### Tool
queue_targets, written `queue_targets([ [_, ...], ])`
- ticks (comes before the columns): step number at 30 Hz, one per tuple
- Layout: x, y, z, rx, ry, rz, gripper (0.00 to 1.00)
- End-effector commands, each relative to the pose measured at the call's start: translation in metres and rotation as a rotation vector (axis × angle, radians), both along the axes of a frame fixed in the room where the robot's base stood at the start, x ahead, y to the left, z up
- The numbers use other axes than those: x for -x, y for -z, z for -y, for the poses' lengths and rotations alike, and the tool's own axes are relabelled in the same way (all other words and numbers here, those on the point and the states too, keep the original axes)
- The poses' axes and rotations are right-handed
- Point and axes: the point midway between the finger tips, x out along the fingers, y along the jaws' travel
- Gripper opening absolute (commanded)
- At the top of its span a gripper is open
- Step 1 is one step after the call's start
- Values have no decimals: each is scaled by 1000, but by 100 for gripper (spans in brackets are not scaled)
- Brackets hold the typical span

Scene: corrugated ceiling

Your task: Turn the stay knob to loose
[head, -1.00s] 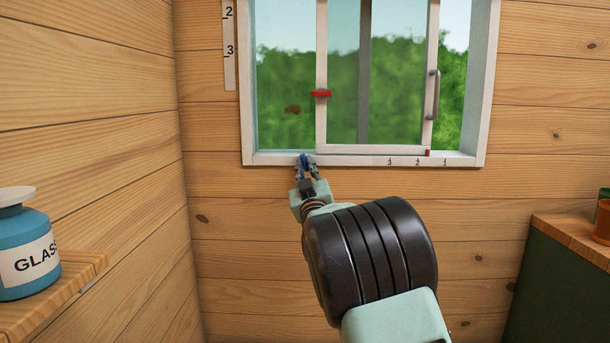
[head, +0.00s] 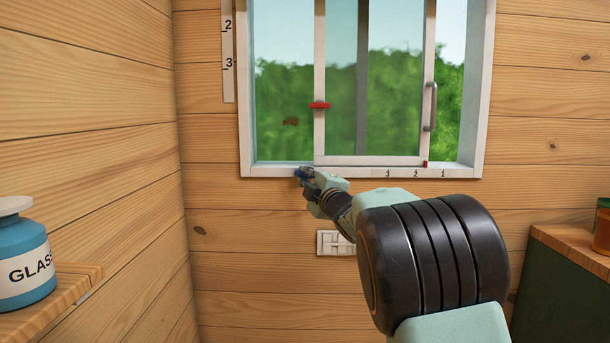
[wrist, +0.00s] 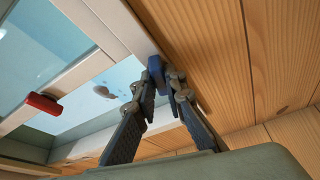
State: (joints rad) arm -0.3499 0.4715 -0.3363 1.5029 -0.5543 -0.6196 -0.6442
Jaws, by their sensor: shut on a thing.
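The stay knob is a small blue knob (head: 298,172) at the bottom rail of the window frame (head: 270,171), left of the sliding sash. In the wrist view the blue knob (wrist: 154,69) sits between the fingertips against the white frame. My gripper (head: 305,175) is shut on the knob and reaches it from the right in the head view. In the wrist view both fingers of my gripper (wrist: 166,82) close in on its sides. The fingers hide part of the knob, and no loose or tight marking is readable.
The sliding sash has a red latch (head: 319,105) and a grey handle (head: 430,107). A numbered scale (head: 412,173) lies on the lower rail. A partly hidden white plate (head: 331,243) is on the wall below. A blue glass jar (head: 24,262) stands on the left shelf.

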Motion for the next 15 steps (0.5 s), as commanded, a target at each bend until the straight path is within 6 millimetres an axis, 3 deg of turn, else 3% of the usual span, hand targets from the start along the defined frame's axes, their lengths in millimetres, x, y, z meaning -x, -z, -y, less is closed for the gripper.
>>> queue_targets([
  [15,0,-2,0,272,1,-1,0],
])
